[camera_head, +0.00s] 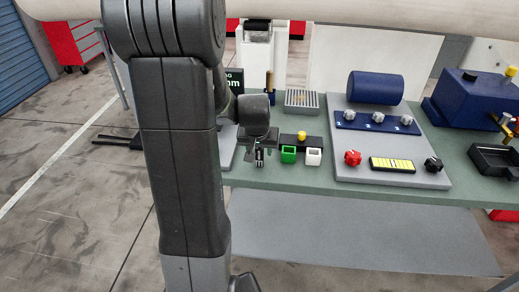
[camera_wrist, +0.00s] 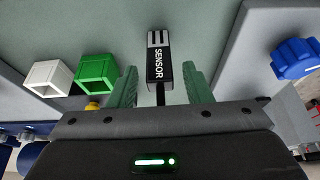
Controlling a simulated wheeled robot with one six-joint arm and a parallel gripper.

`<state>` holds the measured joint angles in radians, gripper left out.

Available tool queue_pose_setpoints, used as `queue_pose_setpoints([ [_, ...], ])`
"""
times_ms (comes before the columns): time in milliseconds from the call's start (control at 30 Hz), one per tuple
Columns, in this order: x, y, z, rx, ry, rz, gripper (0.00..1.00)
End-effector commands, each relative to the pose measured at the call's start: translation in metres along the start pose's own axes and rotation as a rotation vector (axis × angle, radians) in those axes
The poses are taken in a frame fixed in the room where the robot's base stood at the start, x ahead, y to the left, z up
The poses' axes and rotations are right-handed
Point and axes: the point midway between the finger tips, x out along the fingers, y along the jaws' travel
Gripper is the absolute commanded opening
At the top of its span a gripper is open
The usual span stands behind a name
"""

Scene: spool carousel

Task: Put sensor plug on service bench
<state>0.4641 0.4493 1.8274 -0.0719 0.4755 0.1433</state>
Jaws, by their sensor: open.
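The sensor plug (camera_wrist: 159,62) is a small black block with a white SENSOR label and pale stripes at its end. In the wrist view it lies between the two green fingers of my gripper (camera_wrist: 160,80), with a gap on each side. My gripper is open. In the head view my gripper (camera_head: 260,150) is low over the front left part of the green-grey service bench (camera_head: 285,178), with the plug (camera_head: 259,162) just below it. I cannot tell for sure whether the plug touches the bench top.
A green square socket (camera_wrist: 97,70) and a white one (camera_wrist: 48,77) stand close left of the fingers. A blue knob (camera_wrist: 294,58) on a grey plate is at the right. In the head view, a grey panel with a red knob (camera_head: 352,158) fills the bench's middle.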

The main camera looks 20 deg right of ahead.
Motion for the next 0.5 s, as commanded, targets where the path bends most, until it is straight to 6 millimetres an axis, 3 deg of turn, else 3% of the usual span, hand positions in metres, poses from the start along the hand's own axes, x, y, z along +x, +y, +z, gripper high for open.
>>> queue_pose_setpoints([
  [500,-0.088,0.0,0.0,0.0,0.005,-0.001,0.45],
])
